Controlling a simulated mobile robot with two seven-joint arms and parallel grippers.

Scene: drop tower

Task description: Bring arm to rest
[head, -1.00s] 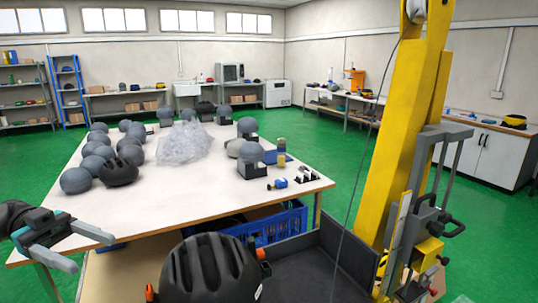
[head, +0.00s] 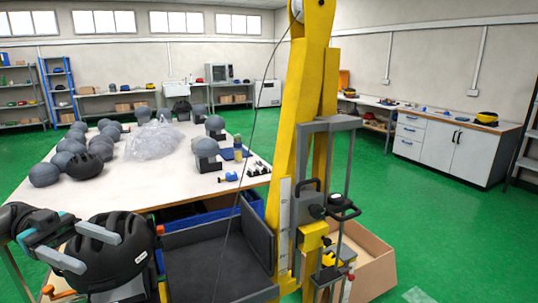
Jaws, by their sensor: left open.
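My left gripper (head: 102,255) is at the lower left of the head view, open, its two grey fingers pointing right. It overlaps a black helmet (head: 130,243) in the picture; I cannot tell whether they touch. Nothing shows held between the fingers. The helmet sits beside the dark tray at the foot of the yellow drop tower (head: 287,160), and its left part is hidden by the gripper. My right gripper is not in view.
A white table (head: 165,180) behind holds grey headforms, a second black helmet (head: 83,166) and a clear plastic heap (head: 153,140). The dark tray (head: 205,270) and an open cardboard box (head: 373,268) flank the tower. Green floor is open to the right.

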